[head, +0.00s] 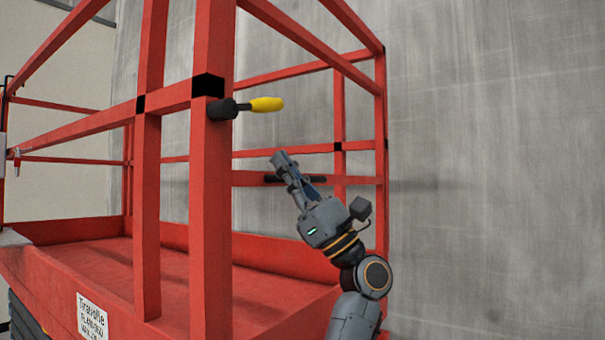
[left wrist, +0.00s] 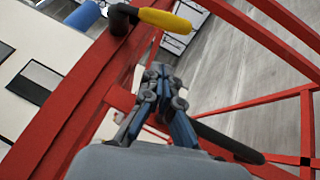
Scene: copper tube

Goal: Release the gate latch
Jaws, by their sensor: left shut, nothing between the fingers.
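The gate latch has a yellow grip (head: 267,104) on a black pivot (head: 222,109), fixed to a thick red post and pointing right. In the left wrist view the yellow grip (left wrist: 166,20) is at the top, beyond my fingertips. My left gripper (head: 279,157) is shut and empty, below the yellow grip in the head view and apart from it. Its closed fingers (left wrist: 158,72) also show in the left wrist view, pointing towards the latch. A dark horizontal bar (head: 318,179), partly hidden behind my gripper, runs along a red rail; it also shows in the left wrist view (left wrist: 228,143).
Red railings and posts (head: 210,220) surround a red platform floor (head: 100,265). A white label (head: 91,317) is on the platform's side. A grey concrete wall (head: 490,150) stands behind, with clear space right of the railings.

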